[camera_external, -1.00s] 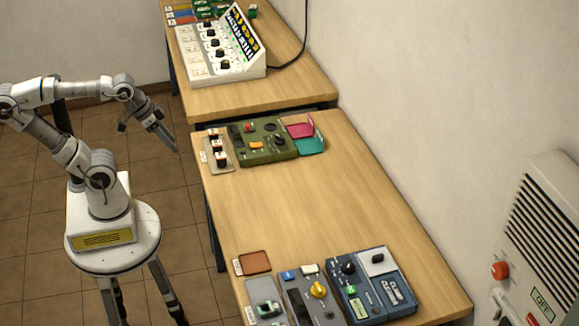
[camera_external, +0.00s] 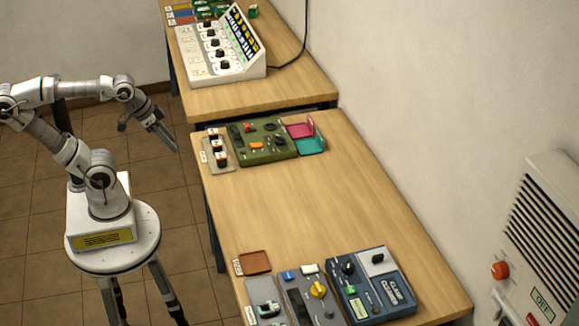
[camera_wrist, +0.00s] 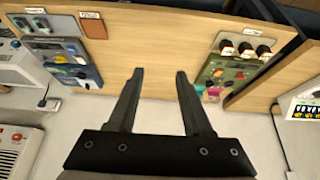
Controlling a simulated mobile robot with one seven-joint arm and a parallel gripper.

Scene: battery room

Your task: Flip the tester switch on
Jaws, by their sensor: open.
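A green device (camera_external: 262,141) with a red button, an orange switch (camera_external: 257,145) and black knobs lies near the far end of the nearer table. It shows at the right in the wrist view (camera_wrist: 228,70). A grey device with a yellow knob (camera_external: 318,289) and a blue device (camera_external: 372,287) stand at the near end. I cannot read which one is the tester, nor tell its switch position. My gripper (camera_external: 167,141) is open and empty, left of the table and apart from the green device. In the wrist view its fingers (camera_wrist: 160,73) are spread with nothing between them.
A holder with several black-topped cells (camera_external: 217,150) lies left of the green device, and pink and teal trays (camera_external: 310,144) lie right of it. A white console (camera_external: 222,55) stands on the farther table. The middle of the nearer table (camera_external: 300,210) is clear.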

